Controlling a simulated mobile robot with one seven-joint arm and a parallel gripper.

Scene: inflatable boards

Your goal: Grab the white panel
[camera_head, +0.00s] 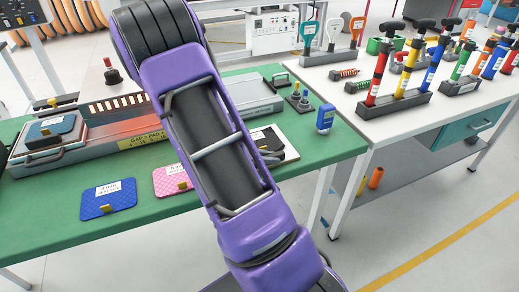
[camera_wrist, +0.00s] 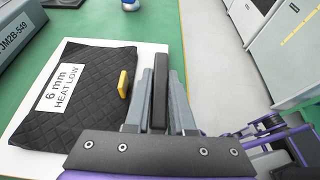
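The white panel (camera_wrist: 148,60) lies flat on the green table in the wrist view, with a black quilted pad (camera_wrist: 88,88) on top covering most of it. The pad carries a white "6 mm HEAT LOW" label and a yellow tab (camera_wrist: 124,84). In the head view a strip of the white panel (camera_head: 291,152) shows just right of my purple arm. My gripper (camera_wrist: 161,92) is beside the panel's right edge in the wrist view. Its fingers overlap in view, so their gap is unclear, and nothing is seen held.
A blue pad (camera_head: 108,199) and a pink pad (camera_head: 171,180) lie left of my arm on the green table (camera_head: 60,240). A blue bottle (camera_head: 325,118) stands near its right end. A white table (camera_head: 400,125) with several colored tools is to the right.

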